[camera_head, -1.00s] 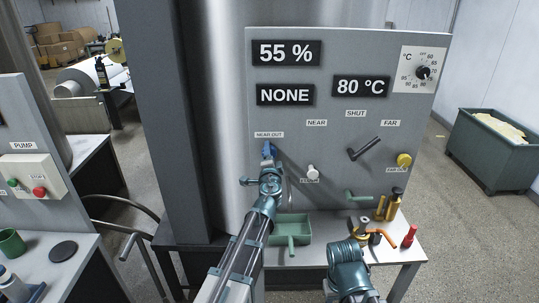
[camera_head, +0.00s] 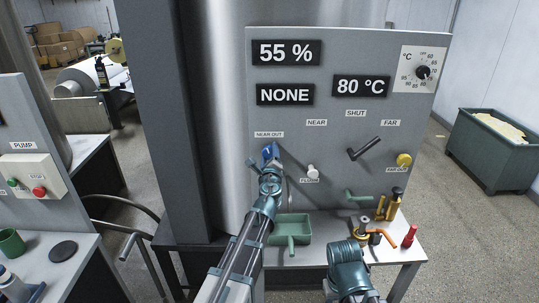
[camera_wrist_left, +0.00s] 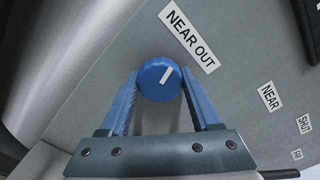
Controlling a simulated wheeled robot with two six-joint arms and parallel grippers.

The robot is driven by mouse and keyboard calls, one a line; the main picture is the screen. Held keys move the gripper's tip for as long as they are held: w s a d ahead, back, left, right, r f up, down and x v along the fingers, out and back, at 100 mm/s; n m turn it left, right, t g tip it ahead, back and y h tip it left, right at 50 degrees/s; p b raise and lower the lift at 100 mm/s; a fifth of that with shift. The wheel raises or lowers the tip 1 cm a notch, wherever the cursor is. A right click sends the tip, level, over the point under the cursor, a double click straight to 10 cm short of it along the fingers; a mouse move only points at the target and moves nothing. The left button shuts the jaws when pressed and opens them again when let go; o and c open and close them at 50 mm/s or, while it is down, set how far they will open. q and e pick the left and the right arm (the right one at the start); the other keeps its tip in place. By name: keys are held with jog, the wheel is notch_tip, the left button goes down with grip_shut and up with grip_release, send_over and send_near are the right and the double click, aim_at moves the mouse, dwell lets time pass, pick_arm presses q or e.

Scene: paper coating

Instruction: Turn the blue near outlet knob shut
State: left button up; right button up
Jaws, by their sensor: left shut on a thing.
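The blue near outlet knob (camera_wrist_left: 158,82) is round with a white mark on its face, slightly tilted in the left wrist view. It sits on the grey panel (camera_wrist_left: 105,60) beside the NEAR OUT label (camera_wrist_left: 189,36). My left gripper (camera_wrist_left: 163,100) has its two blue fingers on either side of the knob and is shut on it. In the head view my left gripper (camera_head: 269,157) reaches the panel just below the NEAR OUT label (camera_head: 269,134) and mostly hides the knob.
A white flush knob (camera_head: 313,171), a dark lever (camera_head: 364,149) and a yellow knob (camera_head: 403,160) are on the panel to the right. Below are a green tray (camera_head: 290,228), a red bottle (camera_head: 409,237) and yellow-and-black items (camera_head: 390,205).

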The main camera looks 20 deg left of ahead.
pick_arm(q)
jog(key=shift+m, duration=1.7)
jog(key=o, duration=1.4)
